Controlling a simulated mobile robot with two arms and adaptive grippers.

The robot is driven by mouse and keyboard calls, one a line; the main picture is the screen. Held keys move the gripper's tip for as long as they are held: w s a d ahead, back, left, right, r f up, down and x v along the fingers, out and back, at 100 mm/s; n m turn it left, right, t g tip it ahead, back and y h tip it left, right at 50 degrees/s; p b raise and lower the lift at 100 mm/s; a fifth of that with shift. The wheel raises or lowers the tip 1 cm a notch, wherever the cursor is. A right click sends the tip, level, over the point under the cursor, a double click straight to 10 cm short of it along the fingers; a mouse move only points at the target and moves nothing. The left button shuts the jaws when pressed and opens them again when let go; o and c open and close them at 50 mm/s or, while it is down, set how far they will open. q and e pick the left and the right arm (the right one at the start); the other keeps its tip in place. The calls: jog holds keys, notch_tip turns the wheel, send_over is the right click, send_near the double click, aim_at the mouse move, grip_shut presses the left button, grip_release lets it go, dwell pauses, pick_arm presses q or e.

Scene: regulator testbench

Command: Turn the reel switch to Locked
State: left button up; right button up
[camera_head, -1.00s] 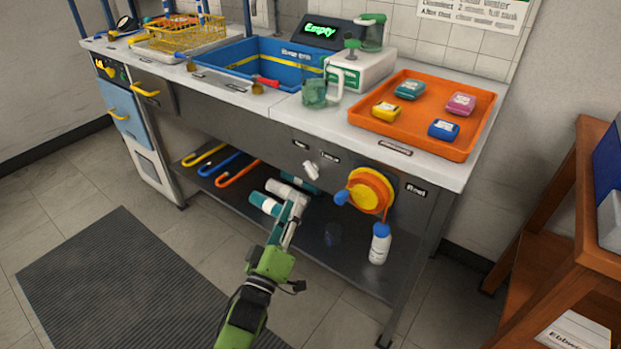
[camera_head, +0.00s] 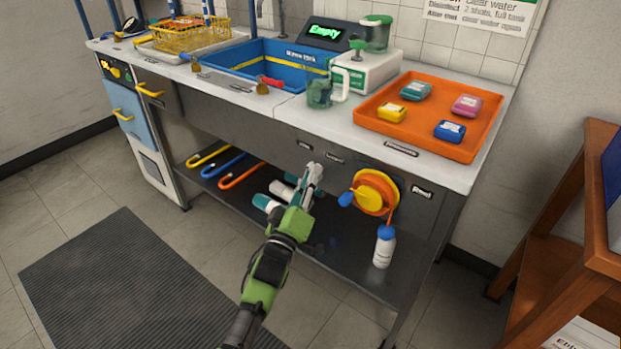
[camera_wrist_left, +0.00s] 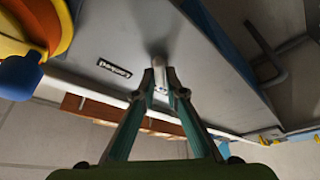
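The reel switch (camera_wrist_left: 160,76) is a small pale lever on the grey front panel, under the worktop and left of the reel. In the left wrist view it sits between my left fingertips, which close in on both its sides. In the head view my left gripper (camera_head: 314,176) covers most of the switch, so its setting is hard to read. Two small labels sit above it; one label (camera_wrist_left: 115,69) shows upside down in the wrist view. The orange and yellow reel (camera_head: 372,192) with a blue nozzle is to the right. My right gripper is not in view.
A white bottle with a blue cap (camera_head: 384,247) stands on the lower shelf below the reel. Teal and white cylinders (camera_head: 266,203) show behind my left arm. An orange tray (camera_head: 470,150) holds several coloured packs. A wooden shelf unit (camera_head: 560,240) stands at right.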

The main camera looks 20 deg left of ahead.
pick_arm(q)
grip_shut()
jog(key=shift+w+a+f+m+g+h+b, duration=0.15)
jog(key=shift+m+g+h+b, duration=0.4)
jog(key=shift+m+h, duration=2.5)
jog(key=shift+s+a+r+m+g+h+b, duration=0.1)
jog(key=shift+m+g+h+b, duration=0.4)
jog(key=shift+m, duration=4.9)
jog(key=shift+w+a+f+m+g+h+b, duration=0.2)
jog(key=shift+m+g+h, duration=1.25)
jog(key=shift+m, duration=2.8)
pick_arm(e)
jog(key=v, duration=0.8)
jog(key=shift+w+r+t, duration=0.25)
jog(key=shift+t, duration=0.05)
pick_arm(q)
jog(key=shift+s+r+t+h, duration=0.15)
jog(key=shift+t+h, duration=0.15)
jog(key=shift+h, duration=0.3)
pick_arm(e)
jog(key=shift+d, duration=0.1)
pick_arm(q)
jog(key=o, duration=0.7)
grip_release()
